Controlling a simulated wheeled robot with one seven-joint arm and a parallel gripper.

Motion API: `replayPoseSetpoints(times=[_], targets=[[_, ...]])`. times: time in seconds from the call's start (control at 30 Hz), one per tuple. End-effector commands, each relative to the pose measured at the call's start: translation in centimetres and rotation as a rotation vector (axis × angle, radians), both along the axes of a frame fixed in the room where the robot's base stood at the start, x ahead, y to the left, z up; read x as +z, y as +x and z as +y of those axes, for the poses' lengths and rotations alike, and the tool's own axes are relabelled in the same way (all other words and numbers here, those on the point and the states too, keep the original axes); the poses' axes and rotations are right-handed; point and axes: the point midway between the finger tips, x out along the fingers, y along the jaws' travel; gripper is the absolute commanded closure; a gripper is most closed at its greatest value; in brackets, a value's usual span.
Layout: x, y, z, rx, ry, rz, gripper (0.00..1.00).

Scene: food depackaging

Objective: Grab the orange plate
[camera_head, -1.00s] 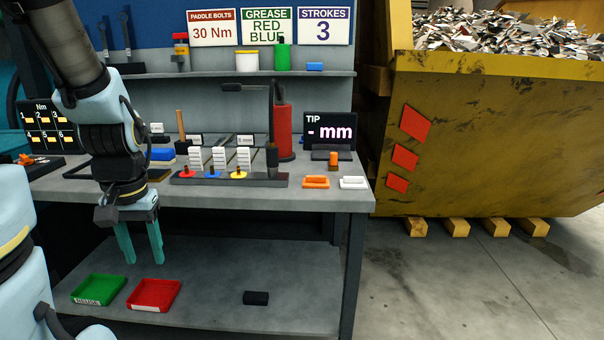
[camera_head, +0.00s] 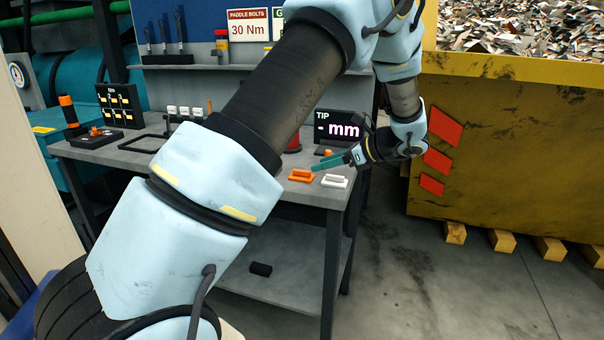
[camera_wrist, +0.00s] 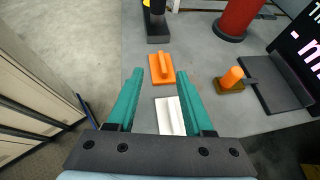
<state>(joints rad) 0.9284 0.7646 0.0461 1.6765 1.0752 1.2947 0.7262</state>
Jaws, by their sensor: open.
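The orange plate (camera_head: 301,176) is a small flat block with a raised bar handle, lying on the bench top near its front edge. In the wrist view the orange plate (camera_wrist: 161,67) lies just beyond my fingertips, roughly centred between them. My gripper (camera_head: 318,167) is open and empty, with teal fingers reaching in from the right, close to the plate. In the wrist view my gripper (camera_wrist: 160,73) has its fingers apart. A similar white plate (camera_wrist: 170,116) lies nearer the wrist, between the fingers in that view; the right finger partly overlaps its edge.
An orange knob on a small base (camera_wrist: 232,78) stands right of the fingers. A dark display (camera_head: 341,127) reading "mm" stands behind. A red cylinder (camera_wrist: 238,18) is farther back. A yellow skip (camera_head: 500,150) stands at right.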

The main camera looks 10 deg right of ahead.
Motion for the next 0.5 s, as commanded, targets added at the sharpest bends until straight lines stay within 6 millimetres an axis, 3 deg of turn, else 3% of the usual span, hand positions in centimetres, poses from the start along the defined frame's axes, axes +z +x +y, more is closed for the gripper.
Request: replayPoseSetpoints(times=[0.5], targets=[[-2.3, 3.0, 3.1, 0.002, -0.001, 0.004, 0.48]])
